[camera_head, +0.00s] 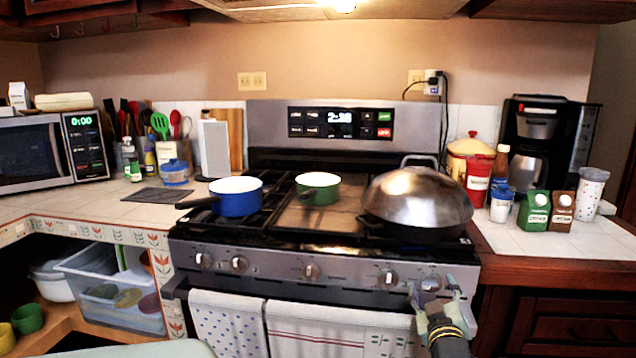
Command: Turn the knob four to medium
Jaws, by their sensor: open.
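The stove (350,262) has a row of several knobs along its front panel. From the left, they include a first knob (203,260), a second knob (239,264) and a middle knob (311,271). Another knob (388,279) is just left of my gripper. I see no numbers on the knobs, so I cannot tell which is knob four. My gripper (434,287) is open at the right end of the panel. Its fingers are on either side of the rightmost knob (432,282), which they partly hide. I cannot tell whether they touch it.
A blue pot (237,201), a green pot (319,193) and a large domed pan (417,196) stand on the stove top. Towels (315,325) hang on the oven handle below the knobs. Small bottles and cartons (535,212) stand on the right counter.

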